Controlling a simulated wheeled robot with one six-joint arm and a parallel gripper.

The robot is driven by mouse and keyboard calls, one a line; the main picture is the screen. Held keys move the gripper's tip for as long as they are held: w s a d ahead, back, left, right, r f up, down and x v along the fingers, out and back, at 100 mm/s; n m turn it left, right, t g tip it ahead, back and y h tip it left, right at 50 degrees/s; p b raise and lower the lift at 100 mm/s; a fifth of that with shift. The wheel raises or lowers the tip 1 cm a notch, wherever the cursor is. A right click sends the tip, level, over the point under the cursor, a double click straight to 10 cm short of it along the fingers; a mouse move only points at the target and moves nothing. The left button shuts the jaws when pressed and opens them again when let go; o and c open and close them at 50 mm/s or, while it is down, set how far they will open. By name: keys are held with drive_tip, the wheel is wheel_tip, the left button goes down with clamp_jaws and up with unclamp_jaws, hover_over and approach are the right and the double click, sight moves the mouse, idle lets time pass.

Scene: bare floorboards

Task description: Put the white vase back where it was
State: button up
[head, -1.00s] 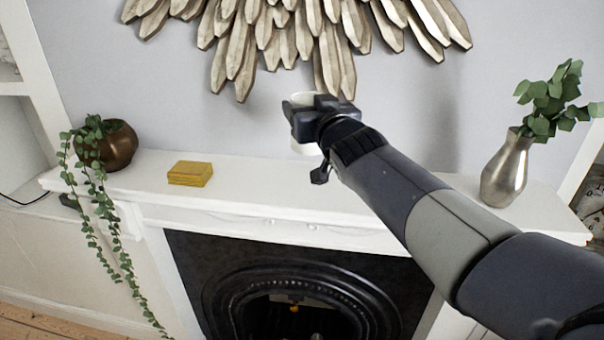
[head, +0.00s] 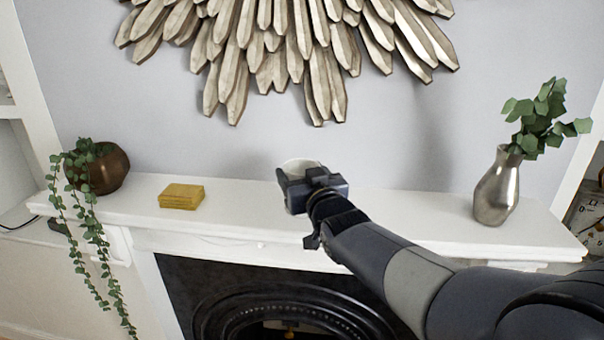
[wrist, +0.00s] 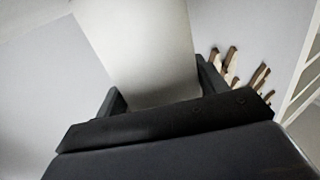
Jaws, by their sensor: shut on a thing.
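The white vase (head: 301,165) is mostly hidden behind my gripper in the head view; only its pale rim and a little of its side show. My gripper (head: 297,185) is shut on it, over the middle part of the white mantel shelf (head: 245,205). In the wrist view the vase (wrist: 140,45) is a broad pale shape between the two dark fingers of my gripper (wrist: 160,95). Its base is hidden, so I cannot tell whether it touches the shelf.
A yellow block-like stack (head: 181,196) lies left on the shelf, with a bronze pot of trailing ivy (head: 109,170) further left. A silver vase with green leaves (head: 497,190) stands at the right. A wooden petal-shaped wall piece (head: 285,45) hangs above. Shelf between yellow stack and gripper is clear.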

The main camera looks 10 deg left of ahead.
drive_tip(key=o, duration=1.2)
drive_tip(key=shift+f, duration=0.1)
drive_tip(key=shift+r, duration=0.25)
drive_tip(key=shift+s+d+f, duration=0.15)
drive_tip(key=shift+s+d, duration=0.05)
drive_tip(key=shift+s, duration=0.05)
drive_tip(key=b+v, duration=0.3)
drive_tip(key=v, duration=0.8)
drive_tip(key=shift+s+d, duration=0.1)
drive_tip(key=shift+s, duration=0.1)
drive_tip(key=shift+w, duration=0.1)
